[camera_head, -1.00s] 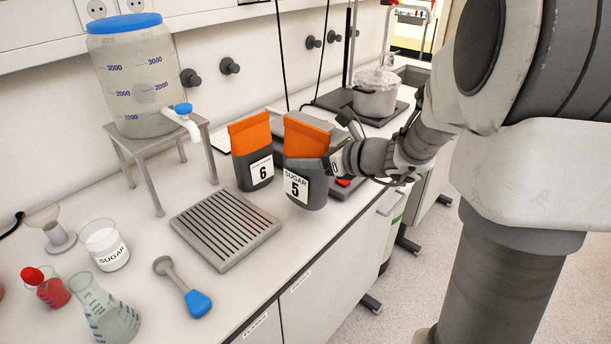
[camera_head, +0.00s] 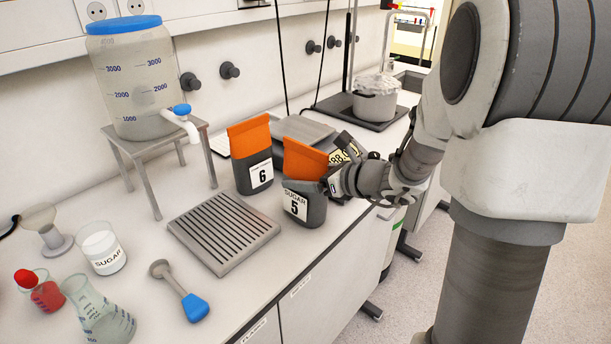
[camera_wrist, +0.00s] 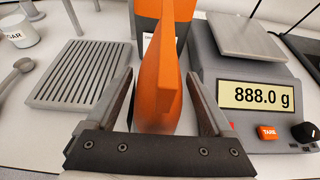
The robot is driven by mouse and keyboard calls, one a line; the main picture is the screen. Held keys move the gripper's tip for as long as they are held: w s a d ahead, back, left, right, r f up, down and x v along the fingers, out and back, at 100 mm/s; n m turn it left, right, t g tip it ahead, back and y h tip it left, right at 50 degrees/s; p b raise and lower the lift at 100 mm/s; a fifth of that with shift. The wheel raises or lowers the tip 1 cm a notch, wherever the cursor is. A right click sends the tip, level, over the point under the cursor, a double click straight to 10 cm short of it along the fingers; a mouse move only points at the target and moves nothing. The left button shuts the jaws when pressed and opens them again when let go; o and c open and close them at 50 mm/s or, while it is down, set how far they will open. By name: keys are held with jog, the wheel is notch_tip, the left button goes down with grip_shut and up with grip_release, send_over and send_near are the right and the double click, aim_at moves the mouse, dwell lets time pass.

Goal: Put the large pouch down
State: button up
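The large pouch (camera_head: 304,203), dark grey with an orange top and a "SUGAR 5" label, is upright over the counter's front part.
A similar pouch (camera_head: 255,176) labelled 6 stands just behind. A slatted grey tray (camera_head: 222,233) lies to the left. A scale (camera_wrist: 268,95) reading 888.0 g is on the right in the wrist view. The counter's front edge is close.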

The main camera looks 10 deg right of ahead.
jog(key=shift+r, duration=0.15)
jog(key=shift+s+d+r, duration=0.15)
jog(key=shift+s+d, duration=0.05)
jog(key=p+v, duration=0.2)
jog(key=v, duration=0.9)
jog(key=shift+s, duration=0.2)
jog(key=shift+d, duration=0.1)
